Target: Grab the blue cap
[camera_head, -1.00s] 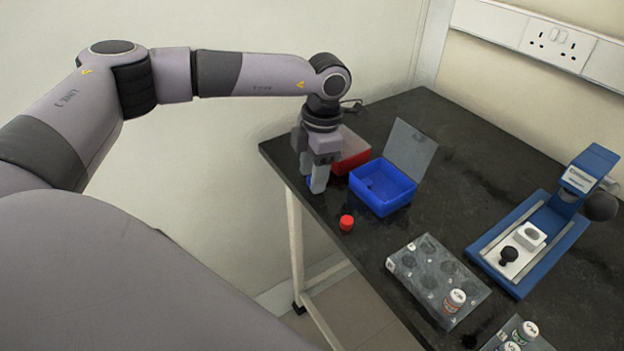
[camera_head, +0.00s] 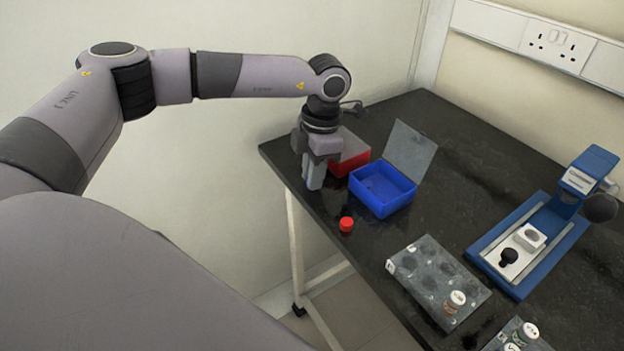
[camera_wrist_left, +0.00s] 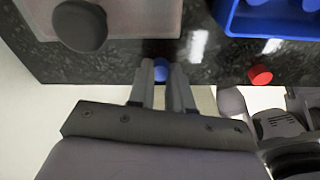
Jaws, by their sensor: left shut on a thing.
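My left gripper (camera_head: 315,180) is low at the left edge of the black table, beside the blue box. In the left wrist view the blue cap (camera_wrist_left: 161,70) sits between the fingertips of the left gripper (camera_wrist_left: 163,78), which is shut on it. In the head view the fingers hide the cap. I cannot tell whether the cap touches the table. My right gripper is not in view.
A red cap (camera_head: 346,224) stands on the table near its front edge. An open blue box (camera_head: 384,190) and a red box (camera_head: 350,155) are close to the gripper. A grey rack (camera_head: 438,280) and a blue device (camera_head: 530,240) stand to the right.

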